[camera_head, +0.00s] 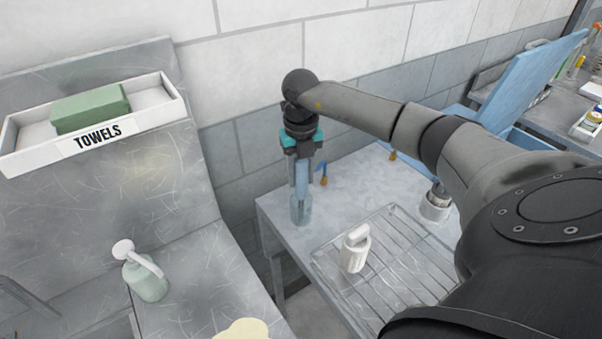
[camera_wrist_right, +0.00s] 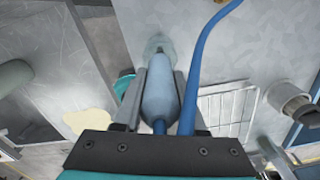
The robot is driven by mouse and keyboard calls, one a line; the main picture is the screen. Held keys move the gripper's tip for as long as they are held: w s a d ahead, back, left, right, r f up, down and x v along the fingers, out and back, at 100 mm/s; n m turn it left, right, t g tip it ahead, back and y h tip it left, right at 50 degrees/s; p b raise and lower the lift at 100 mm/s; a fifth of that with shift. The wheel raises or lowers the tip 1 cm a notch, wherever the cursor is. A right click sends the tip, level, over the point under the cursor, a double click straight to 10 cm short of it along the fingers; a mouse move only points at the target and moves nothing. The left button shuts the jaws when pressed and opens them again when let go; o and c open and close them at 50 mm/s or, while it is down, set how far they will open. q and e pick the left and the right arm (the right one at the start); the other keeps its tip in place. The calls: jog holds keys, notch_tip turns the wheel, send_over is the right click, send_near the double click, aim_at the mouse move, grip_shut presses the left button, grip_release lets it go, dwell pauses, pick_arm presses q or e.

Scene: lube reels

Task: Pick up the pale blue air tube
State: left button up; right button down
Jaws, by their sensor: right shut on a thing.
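My right gripper (camera_head: 300,196) points straight down over the grey table, its jaws shut on the pale blue air tube (camera_head: 302,174). In the right wrist view the tube (camera_wrist_right: 160,95) lies between the two fingers, with a wide body and a narrower far end. A clear bluish cup (camera_head: 301,212) stands around the tube's lower end; it also shows in the wrist view (camera_wrist_right: 158,44). I cannot tell whether the tube touches the cup. My left gripper is not in view.
A darker blue hose (camera_wrist_right: 205,58) passes close beside the right finger. A wire rack (camera_head: 395,268) bears a white canister (camera_head: 354,252). A spray bottle (camera_head: 146,280) and a towel tray (camera_head: 22,158) are at left.

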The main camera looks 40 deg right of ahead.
dwell(0.4)
notch_tip(320, 180, up, 20)
jog(key=p, duration=0.2)
jog(key=shift+r, duration=0.15)
dwell(0.3)
